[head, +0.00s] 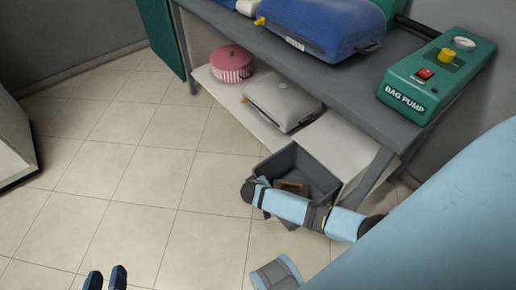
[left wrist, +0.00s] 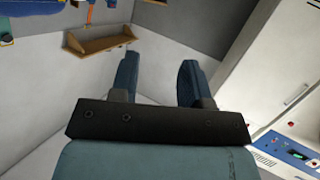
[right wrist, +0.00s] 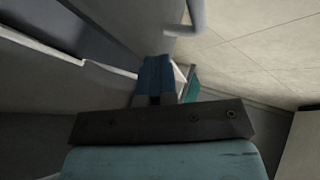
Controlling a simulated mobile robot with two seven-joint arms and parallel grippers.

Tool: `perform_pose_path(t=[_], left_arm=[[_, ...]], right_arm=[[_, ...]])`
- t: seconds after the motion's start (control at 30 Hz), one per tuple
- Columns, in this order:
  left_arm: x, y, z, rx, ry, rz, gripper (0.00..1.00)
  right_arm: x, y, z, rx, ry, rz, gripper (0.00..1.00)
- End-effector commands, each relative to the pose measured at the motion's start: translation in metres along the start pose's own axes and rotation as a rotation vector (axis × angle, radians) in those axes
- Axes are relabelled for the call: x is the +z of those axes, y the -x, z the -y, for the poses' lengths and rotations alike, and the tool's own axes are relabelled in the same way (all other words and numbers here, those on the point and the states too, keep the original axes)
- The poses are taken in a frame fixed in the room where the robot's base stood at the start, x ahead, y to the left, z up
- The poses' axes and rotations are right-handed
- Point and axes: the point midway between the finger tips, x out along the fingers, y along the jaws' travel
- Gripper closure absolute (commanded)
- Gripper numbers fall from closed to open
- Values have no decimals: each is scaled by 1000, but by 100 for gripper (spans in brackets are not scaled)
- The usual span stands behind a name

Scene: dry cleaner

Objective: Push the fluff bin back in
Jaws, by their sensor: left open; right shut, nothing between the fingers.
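The fluff bin, a dark grey open-topped box (head: 297,160), sits low by the bench's right end and juts past the lower shelf over the floor. A small brownish thing (head: 292,187) shows inside it. My right arm crosses in front of the bin and hides much of its front; I cannot tell whether they touch. My right gripper (right wrist: 158,78) is shut and empty in the right wrist view; its fingertips are not clear in the head view. My left gripper (head: 105,278) is open and empty over the floor at lower left, far from the bin; it also shows in the left wrist view (left wrist: 160,80).
The grey bench (head: 345,95) carries a blue case (head: 325,25) and a green bag pump (head: 435,75). Its white lower shelf (head: 340,142) holds a pink striped box (head: 232,65) and a pale grey case (head: 282,100). The tiled floor (head: 130,190) to the left is clear.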

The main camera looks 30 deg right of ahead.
Motion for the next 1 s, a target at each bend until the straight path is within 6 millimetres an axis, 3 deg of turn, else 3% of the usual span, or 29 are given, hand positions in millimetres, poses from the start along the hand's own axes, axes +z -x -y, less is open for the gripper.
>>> perform_pose_path(t=[0.27, 0.63, 0.8, 1.0], left_arm=[[8, 3, 5, -16, -9, 59, 57], [38, 11, 13, -50, -2, 170, 57], [37, 11, 13, -50, -4, 168, 57], [33, 10, 14, -48, -9, 157, 57]], right_arm=[[0, -21, -43, 5, -1, 2, 100], [0, -67, -125, 5, -2, 2, 100], [0, -84, -155, 5, -2, 1, 100], [0, -97, -177, 3, 0, 1, 100]])
